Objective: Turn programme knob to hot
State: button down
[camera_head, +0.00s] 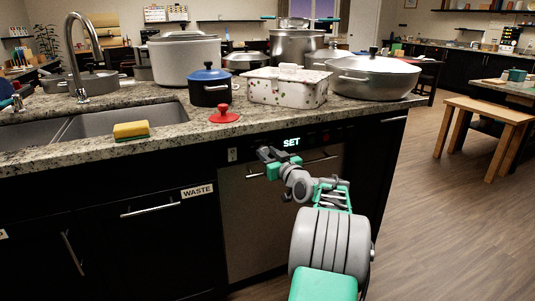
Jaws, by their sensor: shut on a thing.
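The dishwasher (240,225) has a steel front under the counter, with a dark control strip along its top. A lit display (291,143) on the strip reads "SET". My gripper (266,154) is at the strip, just left of and below the display. Its dark fingers are shut at the place of the programme knob, which they hide. The knob's pointer and any "hot" mark cannot be made out. Small faint reddish marks (326,137) show to the right of the display.
The dishwasher handle (318,160) runs just below my gripper. The floor at right is open before a wooden bench (490,112).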

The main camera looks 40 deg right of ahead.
jog(key=m+p, duration=0.2)
jog(key=m, duration=0.4)
jog(key=m+p, duration=0.4)
jog(key=m, duration=0.3)
jog(key=shift+r+h, duration=0.1)
jog(key=shift+h, duration=0.3)
jog(key=m+p, duration=0.5)
jog(key=m, duration=0.1)
jog(key=shift+a+m+h+p, duration=0.1)
jog(key=shift+m+h+p, duration=0.2)
jog(key=shift+m+p, duration=0.1)
jog(key=m+p, duration=0.3)
jog(key=shift+m, duration=0.3)
jog(key=shift+m+h+p, duration=0.3)
jog(key=shift+m+p, duration=0.6)
jog(key=shift+m, duration=0.4)
jog(key=shift+f, duration=0.2)
jog(key=c, duration=1)
grip_release()
